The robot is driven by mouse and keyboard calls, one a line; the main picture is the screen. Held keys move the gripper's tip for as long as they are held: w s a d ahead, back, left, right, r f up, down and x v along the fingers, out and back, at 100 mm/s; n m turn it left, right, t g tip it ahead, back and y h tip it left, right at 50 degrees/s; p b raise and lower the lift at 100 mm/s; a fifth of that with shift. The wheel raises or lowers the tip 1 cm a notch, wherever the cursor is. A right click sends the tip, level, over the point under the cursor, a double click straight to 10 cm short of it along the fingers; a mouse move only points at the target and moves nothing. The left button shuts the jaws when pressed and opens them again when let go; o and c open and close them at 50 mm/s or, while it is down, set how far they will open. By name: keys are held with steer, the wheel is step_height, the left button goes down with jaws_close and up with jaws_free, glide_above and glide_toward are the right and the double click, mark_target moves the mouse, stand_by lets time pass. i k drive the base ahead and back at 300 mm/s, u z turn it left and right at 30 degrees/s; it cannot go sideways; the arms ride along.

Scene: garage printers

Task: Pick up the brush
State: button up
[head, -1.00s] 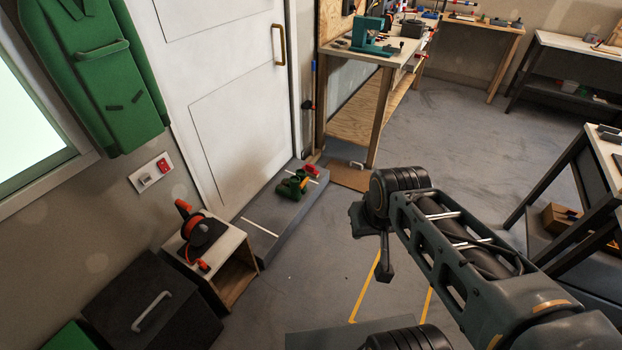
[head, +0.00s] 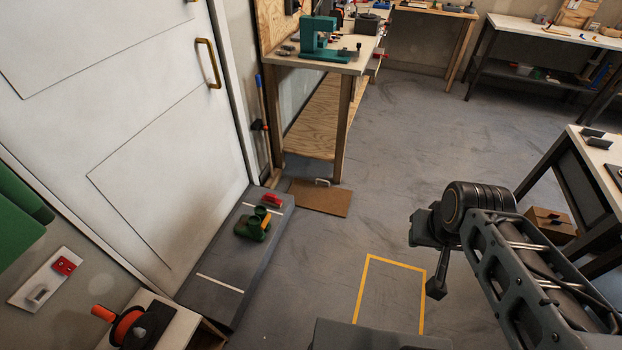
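I cannot make out a brush for certain in the head view. A thin long-handled tool (head: 264,128) with a blue top and a dark part midway leans upright in the corner between the white door and the workbench; it may be a broom or brush, but its lower end is unclear. My gripper (head: 436,285) is at the end of my arm on the right, above the open floor and well apart from that tool. Its fingers are not clear enough to tell if they are open.
A grey step (head: 222,285) before the door (head: 110,120) bears a green object (head: 253,226) and a red one (head: 272,200). A workbench (head: 325,66) holds a teal machine (head: 318,40). A brown board (head: 320,198) lies on the floor. Floor inside the yellow outline (head: 395,263) looks clear.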

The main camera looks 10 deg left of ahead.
mark_target(270, 198)
steer(key=z, duration=0.1)
steer(key=i, duration=1.6)
steer(key=u, duration=0.85)
steer(key=i, duration=0.85)
steer(key=u, duration=1.45)
steer(key=i, duration=0.45)
steer(key=u, duration=0.3)
